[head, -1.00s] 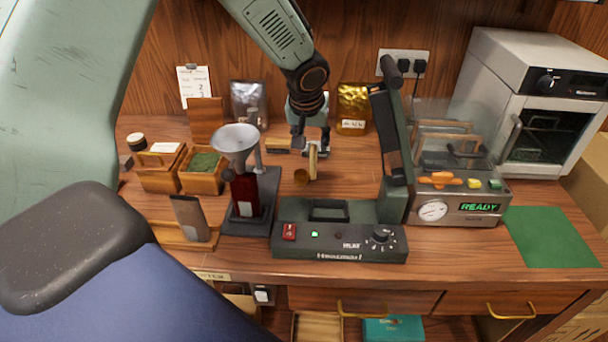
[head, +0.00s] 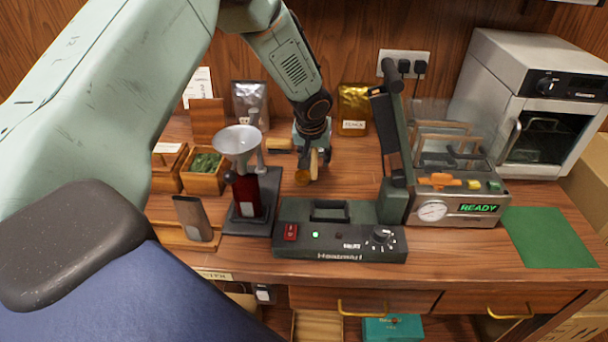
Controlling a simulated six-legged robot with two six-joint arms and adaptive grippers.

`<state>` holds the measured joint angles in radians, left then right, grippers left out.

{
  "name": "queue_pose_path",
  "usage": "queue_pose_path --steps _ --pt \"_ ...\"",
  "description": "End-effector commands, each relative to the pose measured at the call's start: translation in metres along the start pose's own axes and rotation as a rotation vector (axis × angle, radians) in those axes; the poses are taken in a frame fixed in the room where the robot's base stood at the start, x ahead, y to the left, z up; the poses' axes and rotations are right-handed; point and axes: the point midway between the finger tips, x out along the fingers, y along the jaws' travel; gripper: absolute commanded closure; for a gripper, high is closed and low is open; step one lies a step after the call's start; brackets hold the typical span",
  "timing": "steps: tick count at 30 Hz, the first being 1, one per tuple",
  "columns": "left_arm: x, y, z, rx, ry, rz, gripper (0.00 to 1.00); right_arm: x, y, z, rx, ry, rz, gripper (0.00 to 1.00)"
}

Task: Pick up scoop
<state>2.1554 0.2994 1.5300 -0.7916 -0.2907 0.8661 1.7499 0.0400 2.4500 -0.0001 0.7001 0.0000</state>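A small scoop (head: 302,176) with a brass-coloured bowl and a pale upright handle is on the wooden counter, behind the dark heat-sealer base. My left gripper (head: 314,159) comes down from above and is at the scoop's handle, with fingers seen on either side of it. The picture is too small to tell whether the fingers touch the handle or have shut on it. The scoop's bowl shows just below the fingers, to the left. My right gripper is not in view.
A stand with a metal funnel (head: 237,142) is left of the scoop. The sealer (head: 340,243) is in front, its raised arm (head: 393,140) to the right. A wooden box of green leaves (head: 204,173) and a gold bag (head: 354,108) are nearby. A green mat (head: 548,238) is clear.

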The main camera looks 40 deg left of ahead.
Motion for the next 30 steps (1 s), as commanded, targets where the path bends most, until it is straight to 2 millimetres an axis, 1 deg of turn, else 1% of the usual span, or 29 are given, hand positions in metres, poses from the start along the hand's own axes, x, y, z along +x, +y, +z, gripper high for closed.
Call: queue_pose_path --steps 1,2,12,25,30 --pt "-0.0001 -0.0001 0.0001 0.0 0.0 0.0 0.68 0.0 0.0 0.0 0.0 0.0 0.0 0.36" --pt "-0.0001 -0.0001 0.0001 0.0 0.0 0.0 0.7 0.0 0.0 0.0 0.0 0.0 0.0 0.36" --pt "-0.0002 -0.0001 0.0002 0.0 0.0 0.0 0.99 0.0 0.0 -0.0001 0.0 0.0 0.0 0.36" --pt "-0.0003 -0.0001 0.0003 -0.001 -0.001 0.0 1.0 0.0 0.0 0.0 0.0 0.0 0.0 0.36" --pt "-0.0076 0.0003 -0.0036 -0.001 0.002 0.001 1.0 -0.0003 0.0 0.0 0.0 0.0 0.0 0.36"
